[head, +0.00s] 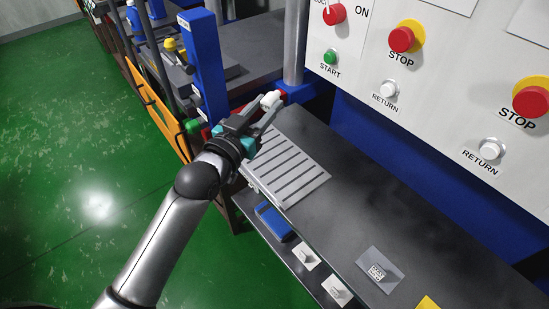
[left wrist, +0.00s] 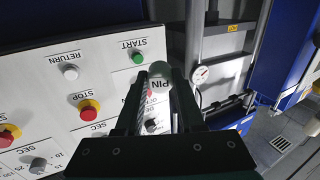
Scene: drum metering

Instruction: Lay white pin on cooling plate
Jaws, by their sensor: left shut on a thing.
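My left gripper (head: 262,111) is shut on the white pin (head: 271,98). In the left wrist view, the pin (left wrist: 158,86) sits between the two dark fingers and shows the letters PIN. The cooling plate (head: 298,185), a pale grey slab with parallel grooves, lies on the dark bench. The gripper and pin are over or just beyond its far end; the exact height above it is hard to tell. The gripper and forearm hide part of the plate's far left side. My right gripper is in neither view.
A white control panel (head: 445,85) with red, green and white buttons stands behind the bench. A blue post (head: 204,65) rises just left of the gripper. The dark bench (head: 370,205) right of the plate is largely clear.

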